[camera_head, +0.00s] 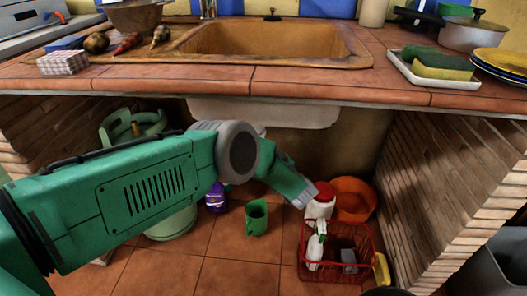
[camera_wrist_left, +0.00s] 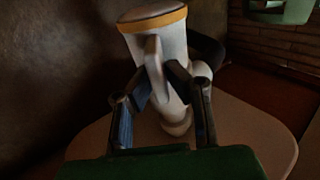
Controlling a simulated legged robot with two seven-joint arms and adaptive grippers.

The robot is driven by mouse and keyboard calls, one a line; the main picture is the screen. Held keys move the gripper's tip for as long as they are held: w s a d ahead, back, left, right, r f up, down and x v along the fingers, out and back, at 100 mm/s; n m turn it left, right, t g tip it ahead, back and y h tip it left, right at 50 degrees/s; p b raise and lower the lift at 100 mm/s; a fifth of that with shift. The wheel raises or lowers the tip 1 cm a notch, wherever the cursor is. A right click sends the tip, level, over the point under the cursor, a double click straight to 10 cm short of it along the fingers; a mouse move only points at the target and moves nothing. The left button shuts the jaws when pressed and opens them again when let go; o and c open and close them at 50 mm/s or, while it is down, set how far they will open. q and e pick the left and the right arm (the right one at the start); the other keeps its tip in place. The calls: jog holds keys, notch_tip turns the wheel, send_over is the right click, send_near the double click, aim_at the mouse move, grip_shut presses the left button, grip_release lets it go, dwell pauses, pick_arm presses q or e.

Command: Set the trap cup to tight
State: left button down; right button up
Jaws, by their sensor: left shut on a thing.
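The trap cup (camera_wrist_left: 160,45) is a pale, rounded body with a yellow band at its wide end and a raised fin (camera_wrist_left: 154,68) on its side. In the left wrist view my left gripper (camera_wrist_left: 160,84) has its two dark fingers on either side of this fin, shut on it. A pale pipe piece runs behind the cup. In the head view my green left arm reaches under the sink; the trap cup and the fingertips cannot be made out there. How tight the cup is cannot be told. My right gripper is in neither view.
The white sink underside (camera_head: 262,112) hangs above. A brick wall (camera_head: 450,180) bounds the right; tiled floor lies open in front.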

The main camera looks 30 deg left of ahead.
pick_arm(q)
jog(key=shift+d, duration=0.1)
dwell(0.3)
jog(key=c, duration=1.6)
grip_release()
jog(key=shift+w, duration=0.1)
jog(key=v, duration=1.2)
jog(key=shift+d+f, duration=0.1)
